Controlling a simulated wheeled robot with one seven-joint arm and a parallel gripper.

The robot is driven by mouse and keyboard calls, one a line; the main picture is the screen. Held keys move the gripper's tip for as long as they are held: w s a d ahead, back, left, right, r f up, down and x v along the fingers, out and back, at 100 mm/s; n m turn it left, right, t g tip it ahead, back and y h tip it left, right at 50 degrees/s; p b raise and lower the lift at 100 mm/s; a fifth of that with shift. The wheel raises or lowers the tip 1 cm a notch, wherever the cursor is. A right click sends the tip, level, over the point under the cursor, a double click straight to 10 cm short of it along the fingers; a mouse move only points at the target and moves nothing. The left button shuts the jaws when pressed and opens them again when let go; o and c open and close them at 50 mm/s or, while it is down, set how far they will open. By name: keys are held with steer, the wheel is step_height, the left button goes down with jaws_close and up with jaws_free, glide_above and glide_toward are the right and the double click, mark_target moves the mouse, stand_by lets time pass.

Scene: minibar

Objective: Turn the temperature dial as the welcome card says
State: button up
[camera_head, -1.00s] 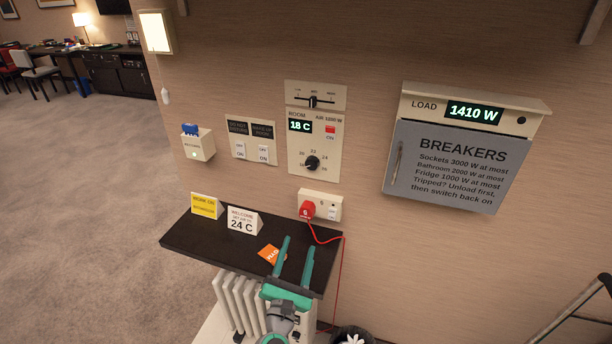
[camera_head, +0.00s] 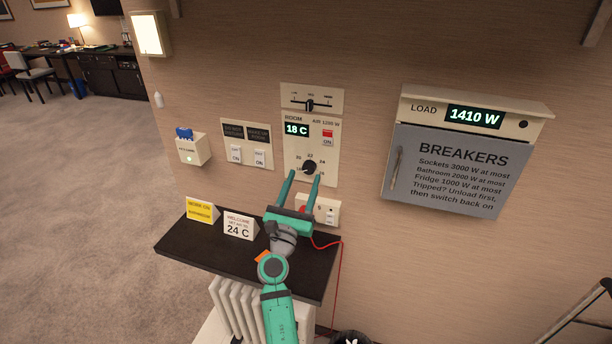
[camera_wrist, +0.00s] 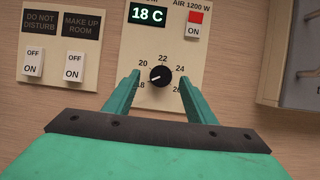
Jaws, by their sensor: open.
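The black temperature dial (camera_head: 309,168) is on the wall thermostat panel (camera_head: 291,150), with numbers from 18 to 26 around it. In the wrist view the dial (camera_wrist: 160,76) has a white mark pointing to the lower left, near 18. The display (camera_head: 297,129) reads 18 C. The welcome card (camera_head: 239,226) on the shelf reads 24 C. My gripper (camera_head: 305,178) is open, its two green fingers pointing up at the panel just below the dial. In the wrist view the fingers stand left and right of the dial, apart from it.
A red plug sits in the socket plate (camera_head: 325,211) behind my gripper, its red cord hanging down. A dark shelf (camera_head: 185,250) holds a yellow card (camera_head: 202,209). Light switches (camera_head: 247,156) are left of the panel; the breaker box (camera_head: 450,165) is to the right.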

mark_target(309, 168)
steer(key=shift+x, duration=1.35)
steer(key=shift+d, duration=0.1)
steer(key=shift+c, duration=0.3)
steer(key=c, duration=1)
steer(key=shift+o, duration=0.2)
